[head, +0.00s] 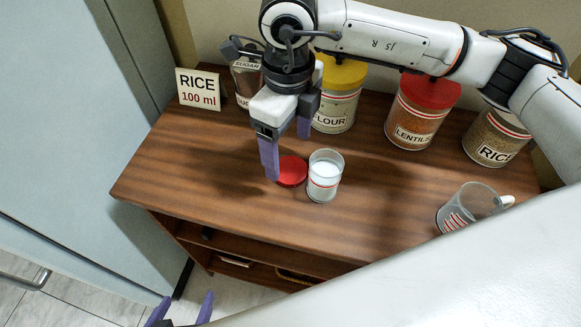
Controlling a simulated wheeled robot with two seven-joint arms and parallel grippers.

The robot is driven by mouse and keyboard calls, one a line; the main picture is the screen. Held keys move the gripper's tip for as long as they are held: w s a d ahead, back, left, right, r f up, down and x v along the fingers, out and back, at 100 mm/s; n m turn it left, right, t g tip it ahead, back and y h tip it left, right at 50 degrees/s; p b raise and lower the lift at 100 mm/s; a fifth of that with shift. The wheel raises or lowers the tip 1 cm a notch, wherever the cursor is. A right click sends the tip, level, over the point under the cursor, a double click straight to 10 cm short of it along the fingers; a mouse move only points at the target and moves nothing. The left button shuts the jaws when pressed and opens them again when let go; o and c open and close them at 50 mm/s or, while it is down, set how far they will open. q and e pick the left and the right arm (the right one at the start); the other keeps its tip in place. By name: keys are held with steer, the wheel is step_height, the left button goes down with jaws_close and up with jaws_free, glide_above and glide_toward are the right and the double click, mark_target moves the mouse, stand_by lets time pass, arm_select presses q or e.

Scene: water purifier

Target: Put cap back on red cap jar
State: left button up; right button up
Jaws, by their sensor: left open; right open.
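A flat red cap (292,172) lies on the wooden table. Just right of it stands a small clear jar (324,185) with white contents and red lines, upright, with no cap on it. A larger LENTILS jar (413,122) at the back has a red cap on top (431,92). My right gripper (287,158) reaches in from the right and points down, open and empty. Its nearer purple finger is close to the loose cap's left edge; I cannot tell if they touch. My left gripper (180,312) is open and empty at the bottom edge, below the table front.
A sugar jar (247,82), a yellow-capped FLOUR jar (337,108) and a RICE jar (493,140) stand along the back. A "RICE 100 ml" sign (199,92) is at the back left. A glass mug (468,208) stands at right. The table's (180,165) left part is clear.

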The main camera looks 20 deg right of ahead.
mark_target(291, 170)
steer(key=shift+s+d+f+p, duration=0.1)
steer(key=shift+f+p, duration=0.15)
steer(key=shift+f, duration=1.1)
steer(key=shift+s+d+f+p, duration=0.1)
steer(key=shift+f+p, duration=0.15)
steer(key=shift+f, duration=1.05)
steer(key=c, duration=1.1)
